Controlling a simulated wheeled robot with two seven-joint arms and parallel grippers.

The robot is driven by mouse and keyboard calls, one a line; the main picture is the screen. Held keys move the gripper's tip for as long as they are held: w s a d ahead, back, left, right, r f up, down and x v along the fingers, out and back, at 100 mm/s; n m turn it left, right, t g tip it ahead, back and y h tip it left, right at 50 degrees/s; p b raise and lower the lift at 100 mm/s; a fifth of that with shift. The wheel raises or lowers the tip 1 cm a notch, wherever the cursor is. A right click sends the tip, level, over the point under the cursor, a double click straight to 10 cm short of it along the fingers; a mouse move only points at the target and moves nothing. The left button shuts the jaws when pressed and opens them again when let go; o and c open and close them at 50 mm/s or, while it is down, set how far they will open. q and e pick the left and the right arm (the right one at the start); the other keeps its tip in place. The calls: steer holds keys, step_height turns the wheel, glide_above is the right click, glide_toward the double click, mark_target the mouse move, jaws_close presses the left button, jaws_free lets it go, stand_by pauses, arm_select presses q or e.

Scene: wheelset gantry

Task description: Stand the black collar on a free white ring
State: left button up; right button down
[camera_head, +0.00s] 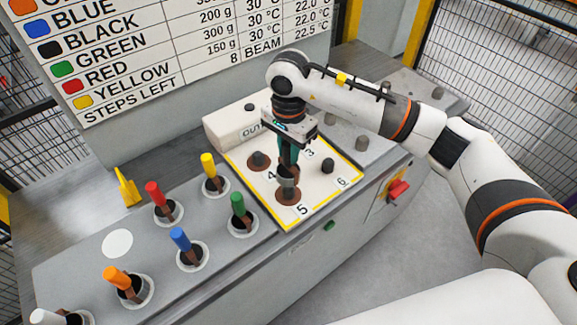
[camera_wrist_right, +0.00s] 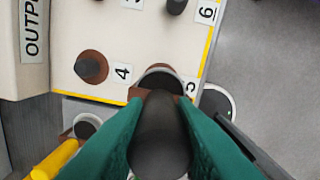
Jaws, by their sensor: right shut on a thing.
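My right gripper (camera_head: 288,155) points down over the numbered white board (camera_head: 335,190), above the spot marked 5. In the right wrist view its teal fingers are shut on the black collar (camera_wrist_right: 160,135), a dark cylinder. A brown part shows below the fingers. Under it at spot 5 are a grey peg and a brown disc (camera_head: 290,197); I cannot tell whether the collar touches them. A plain white disc (camera_head: 117,243) on the grey bench carries nothing. My left gripper is not in view.
White rings on the bench hold orange (camera_head: 117,278), blue (camera_head: 180,240), green (camera_head: 238,204), red (camera_head: 155,194) and yellow (camera_head: 208,164) handled pieces. A white one (camera_head: 47,317) stands at the lower left. A yellow bracket (camera_head: 127,188) stands behind. A red switch (camera_head: 398,191) is on the front.

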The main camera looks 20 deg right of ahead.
step_height(320, 180, up, 3)
steer(key=shift+r, duration=0.1)
steer(key=shift+r+p, duration=0.8)
steer(key=shift+r, duration=1.55)
